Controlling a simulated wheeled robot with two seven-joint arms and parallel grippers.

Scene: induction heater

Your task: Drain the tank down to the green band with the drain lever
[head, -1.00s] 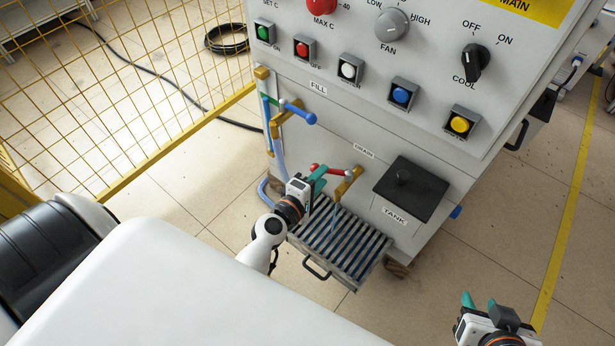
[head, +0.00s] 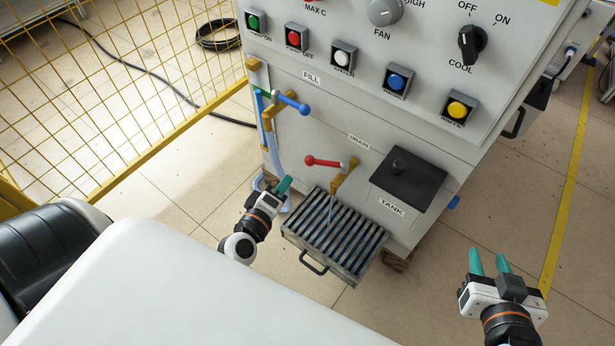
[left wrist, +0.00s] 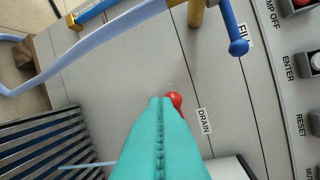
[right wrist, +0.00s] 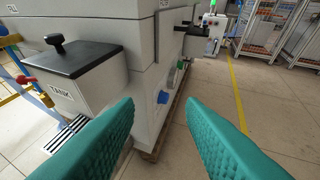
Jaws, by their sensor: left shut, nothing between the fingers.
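The red drain lever (head: 325,162) points left from its brass valve under the DRAIN label; its red end also shows in the left wrist view (left wrist: 174,99), just beyond the fingertips. My left gripper (head: 284,185) is shut and empty, below and left of the lever, apart from it in the head view. A thin pale-blue stream (head: 330,211) runs from the spout into the slatted drain tray (head: 352,262). The tank (head: 408,181) has a black lid. A narrow blue upright strip with green near its top (head: 263,94) stands at the cabinet's left edge; its level is unclear. My right gripper (head: 489,263) is open and empty.
The blue fill lever (head: 291,103) is above and left of the drain lever. A pale-blue hose (head: 277,155) hangs at the cabinet's left edge. Buttons and knobs line the panel above. A yellow mesh fence (head: 110,100) stands left. Floor right of the cabinet is clear.

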